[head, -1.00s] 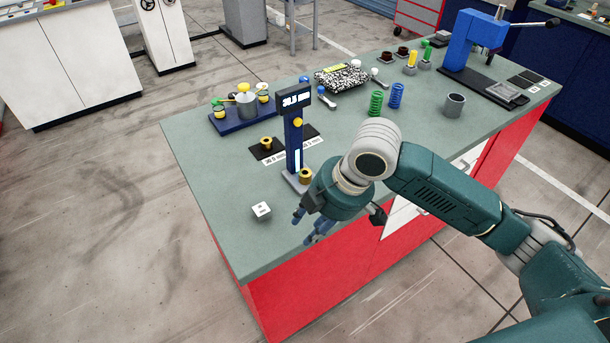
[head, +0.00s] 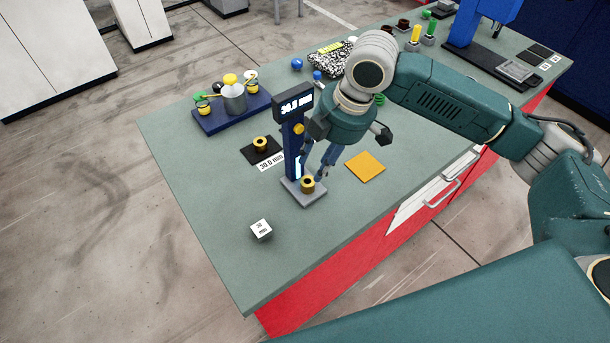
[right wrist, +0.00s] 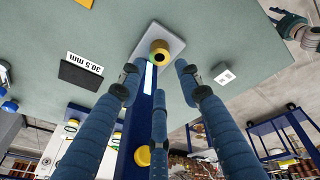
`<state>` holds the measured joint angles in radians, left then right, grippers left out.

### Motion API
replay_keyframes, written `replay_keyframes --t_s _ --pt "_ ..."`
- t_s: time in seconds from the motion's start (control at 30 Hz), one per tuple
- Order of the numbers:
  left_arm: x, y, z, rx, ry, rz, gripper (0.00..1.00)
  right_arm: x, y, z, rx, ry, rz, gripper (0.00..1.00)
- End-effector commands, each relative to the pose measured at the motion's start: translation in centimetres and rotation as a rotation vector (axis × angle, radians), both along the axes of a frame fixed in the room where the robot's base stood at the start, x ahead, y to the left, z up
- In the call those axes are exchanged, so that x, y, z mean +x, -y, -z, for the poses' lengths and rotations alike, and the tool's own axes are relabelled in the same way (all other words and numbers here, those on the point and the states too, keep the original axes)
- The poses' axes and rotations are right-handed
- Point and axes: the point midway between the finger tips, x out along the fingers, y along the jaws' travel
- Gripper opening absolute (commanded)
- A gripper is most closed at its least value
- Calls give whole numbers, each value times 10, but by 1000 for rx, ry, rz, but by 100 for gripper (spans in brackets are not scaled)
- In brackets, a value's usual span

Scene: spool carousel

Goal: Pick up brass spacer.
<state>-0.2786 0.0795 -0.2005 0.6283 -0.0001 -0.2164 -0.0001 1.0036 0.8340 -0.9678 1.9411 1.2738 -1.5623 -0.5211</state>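A brass spacer (head: 308,184), a short ring with a dark hole, stands on the grey base of the blue height gauge (head: 292,135). It also shows in the right wrist view (right wrist: 160,50), beyond my fingertips. A second brass-coloured ring (head: 261,143) sits on a black pad left of the gauge. My right gripper (head: 323,168) is just right of the gauge post, above and behind the spacer. Its fingers are spread and empty in the right wrist view (right wrist: 160,80). My left gripper (right wrist: 288,25) appears only at that view's upper right corner; its opening is unclear.
The gauge post stands close to my right fingers. A white cube (head: 261,230) lies nearer the front. An orange square (head: 365,166) lies to the right. A blue tray (head: 213,122) with a metal pot and rings is at the back left. The left tabletop is clear.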

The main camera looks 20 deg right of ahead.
Motion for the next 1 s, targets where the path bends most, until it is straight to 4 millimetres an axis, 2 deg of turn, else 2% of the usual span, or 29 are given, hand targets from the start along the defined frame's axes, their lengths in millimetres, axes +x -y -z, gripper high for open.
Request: replay_keyframes --t_s 0.03,0.1,0.27,0.4,0.67,0.93,1.0 --pt "-14 -1 -2 1 -19 0 48 0 -2 8 0 -4 0 34" --pt "-29 -1 -2 4 -40 -1 48 3 -4 17 2 -3 1 34" --pt "-49 -3 -3 6 -68 -1 48 5 -7 29 1 0 0 34" --pt "-45 -3 -12 5 -61 -1 48 6 -8 43 -1 -3 0 34" --pt "-9 0 -25 0 -9 -1 48 12 -14 77 0 0 -1 34" --pt "-18 -1 -23 2 -24 -1 48 13 -14 81 1 2 -1 34" --pt "-23 -1 -23 3 -31 -1 48 13 -14 80 1 2 -1 20"
